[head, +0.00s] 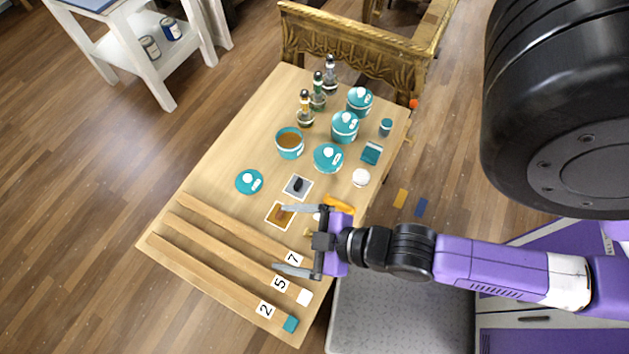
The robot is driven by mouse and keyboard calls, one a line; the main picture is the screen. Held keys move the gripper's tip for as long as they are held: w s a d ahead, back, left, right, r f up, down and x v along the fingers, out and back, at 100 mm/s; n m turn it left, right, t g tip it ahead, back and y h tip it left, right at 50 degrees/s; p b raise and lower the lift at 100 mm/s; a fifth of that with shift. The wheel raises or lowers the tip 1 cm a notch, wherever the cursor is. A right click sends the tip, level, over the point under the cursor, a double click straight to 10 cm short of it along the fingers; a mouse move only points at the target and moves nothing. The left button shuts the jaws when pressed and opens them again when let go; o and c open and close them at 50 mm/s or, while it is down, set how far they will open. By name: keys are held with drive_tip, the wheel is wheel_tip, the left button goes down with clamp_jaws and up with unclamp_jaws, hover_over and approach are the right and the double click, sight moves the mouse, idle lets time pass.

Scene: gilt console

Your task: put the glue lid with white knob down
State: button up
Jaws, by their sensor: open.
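A teal lid (249,181) with a white knob and a white label lies flat on the wooden table, left of the middle. A similar teal lid (328,157) with a white knob is right of the open pot; I cannot tell whether a pot is under it. The open teal pot (290,142) holds something brown. Two more teal pots, one nearer (345,126) and one farther (359,101), wear white-knobbed lids. My gripper (290,239) is open, its fingers wide apart over the near right part of the table, apart from the lids. I see nothing between them.
Several bottles (317,94) stand at the far end. Long wooden strips (215,260) with number cards cross the near end. Two small cards (298,187) lie near my gripper. A white ball-like thing (361,177) sits at the right. The table's left side is bare.

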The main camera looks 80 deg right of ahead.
drive_tip(key=s+r+m+t+y, duration=0.1)
drive_tip(key=s+r, duration=0.4)
drive_tip(key=r, duration=0.7)
drive_tip(key=shift+r+m+t, duration=0.4)
drive_tip(key=shift+m+t, duration=0.3)
drive_tip(key=shift+t, duration=0.3)
